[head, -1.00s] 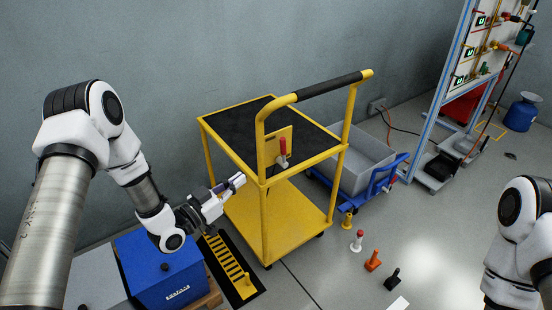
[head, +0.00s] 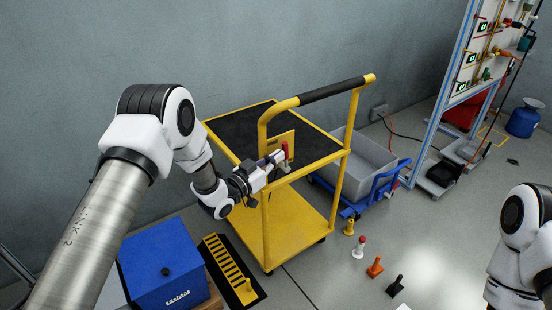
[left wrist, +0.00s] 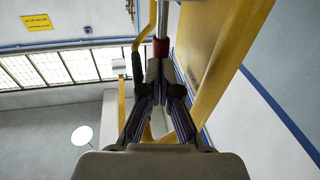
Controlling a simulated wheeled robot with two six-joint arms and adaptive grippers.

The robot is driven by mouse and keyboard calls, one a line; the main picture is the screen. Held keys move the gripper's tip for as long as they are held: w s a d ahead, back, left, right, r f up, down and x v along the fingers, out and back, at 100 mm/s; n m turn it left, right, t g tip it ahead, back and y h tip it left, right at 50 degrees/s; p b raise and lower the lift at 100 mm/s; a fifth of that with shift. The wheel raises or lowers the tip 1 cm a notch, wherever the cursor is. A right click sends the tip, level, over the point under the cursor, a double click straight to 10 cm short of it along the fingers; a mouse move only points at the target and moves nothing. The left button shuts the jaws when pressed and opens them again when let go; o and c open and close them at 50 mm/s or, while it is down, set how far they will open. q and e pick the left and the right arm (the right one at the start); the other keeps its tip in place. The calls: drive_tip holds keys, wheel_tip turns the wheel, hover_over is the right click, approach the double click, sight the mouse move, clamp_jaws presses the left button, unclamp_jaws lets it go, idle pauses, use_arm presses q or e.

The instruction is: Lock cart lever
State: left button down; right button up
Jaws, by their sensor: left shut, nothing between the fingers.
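The yellow cart (head: 268,232) has a black top and a yellow plate (head: 281,139) near its handle. The cart lever (head: 285,149) has a red grip and stands upright at this plate; its lower part is hidden behind my gripper in the head view. My left gripper (head: 281,163) is shut and empty, its tips right at the lever. In the left wrist view, the lever's silver rod (left wrist: 165,20) and red part lie just beyond the closed fingertips (left wrist: 160,66); I cannot tell whether they touch. My right arm shows at the right edge, its gripper out of view.
A blue box (head: 163,270) stands at lower left beside a yellow-striped black floor plate (head: 227,268). A grey bin (head: 365,160) on a blue trolley stands behind the cart. Several small levers, such as an orange one (head: 375,266), stand on the floor at right.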

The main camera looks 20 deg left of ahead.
idle(0.4)
use_arm(q)
drive_tip(key=shift+w+d+r+g+p, duration=0.2)
drive_tip(key=shift+g+p, duration=0.1)
drive_tip(key=shift+p, duration=0.25)
drive_tip(key=w+d+m+g+y+p, duration=0.1)
drive_tip(key=w+d+g+y+p, duration=0.3)
drive_tip(key=p, duration=0.9)
drive_tip(key=shift+w+d+g+y, duration=0.4)
drive_tip(key=shift+w+g, duration=0.7)
drive_tip(key=shift+g, duration=0.6)
